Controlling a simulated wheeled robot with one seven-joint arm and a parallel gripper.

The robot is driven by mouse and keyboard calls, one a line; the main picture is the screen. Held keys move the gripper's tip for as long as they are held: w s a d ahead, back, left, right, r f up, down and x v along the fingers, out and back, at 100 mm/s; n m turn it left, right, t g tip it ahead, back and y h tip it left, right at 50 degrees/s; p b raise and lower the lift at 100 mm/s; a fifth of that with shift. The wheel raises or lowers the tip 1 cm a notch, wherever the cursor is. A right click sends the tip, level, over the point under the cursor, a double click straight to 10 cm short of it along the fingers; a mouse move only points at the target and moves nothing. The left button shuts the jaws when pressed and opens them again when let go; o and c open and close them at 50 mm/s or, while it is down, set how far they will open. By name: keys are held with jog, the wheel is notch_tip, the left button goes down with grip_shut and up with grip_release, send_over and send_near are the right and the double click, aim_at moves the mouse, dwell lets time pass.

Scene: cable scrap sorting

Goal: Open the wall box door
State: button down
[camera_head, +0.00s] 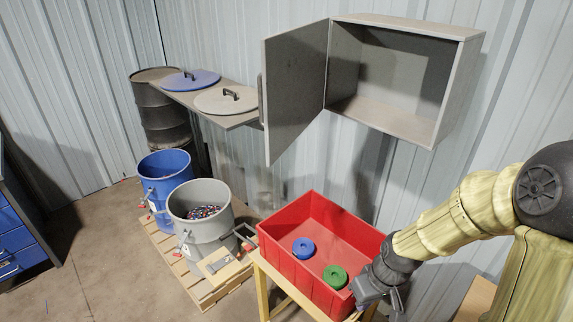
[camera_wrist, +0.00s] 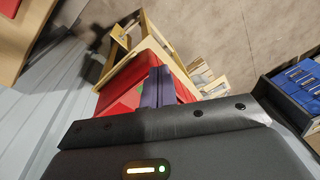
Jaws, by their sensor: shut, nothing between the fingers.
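The wall box (camera_head: 408,82) is a grey box on the corrugated metal wall, and its inside looks empty. Its door (camera_head: 297,92) is swung wide open to the left, with a handle (camera_head: 261,88) at the door's outer left edge. My gripper (camera_head: 382,298) is low at the right, by the near right corner of the red bin, well below the box and apart from the door. In the wrist view my gripper's fingers (camera_wrist: 157,88) are together and hold nothing. The wrist view does not show the box or its door.
A red bin (camera_head: 282,250) with a blue roll (camera_head: 303,248) and a green roll (camera_head: 335,276) stands below the box. A shelf with a blue lid (camera_head: 190,80) and a beige lid (camera_head: 226,99) is left of the door. Blue and grey buckets (camera_head: 199,228) stand on a pallet.

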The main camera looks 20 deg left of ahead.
jog(key=w+a+f+n+g+y, duration=0.2)
jog(key=a+f+n+y, duration=0.15)
jog(key=a, duration=0.55)
jog(key=w+a+r+n+y, duration=0.4)
jog(key=a+r+y, duration=0.15)
jog(key=a, duration=0.25)
jog(key=w+d+r+n+t+y, duration=0.1)
jog(key=w+d+r+t+y, duration=0.1)
jog(key=w+r, duration=0.4)
jog(key=w+d+r+t+y+b, duration=0.1)
jog(key=w+d+r+t+y, duration=0.2)
jog(key=r, duration=0.9)
jog(key=w+d+y, duration=0.1)
jog(key=w, duration=0.1)
jog(key=shift+w+d+n+y, duration=0.35)
jog(key=shift+d+y, duration=0.05)
jog(key=shift+a+r, duration=0.1)
jog(key=p, duration=0.7)
send_near(275, 161)
jog(key=a, duration=0.3)
jog(key=w+a, duration=0.1)
jog(key=a, duration=0.1)
jog(key=shift+a, duration=0.1)
jog(key=shift+w+a+f+p, duration=0.1)
jog(key=shift+a+p, duration=0.15)
jog(key=shift+a, duration=0.15)
jog(key=shift+w+a+f+p, duration=0.1)
jog(key=shift+a+f+p, duration=0.1)
jog(key=shift+a, duration=0.15)
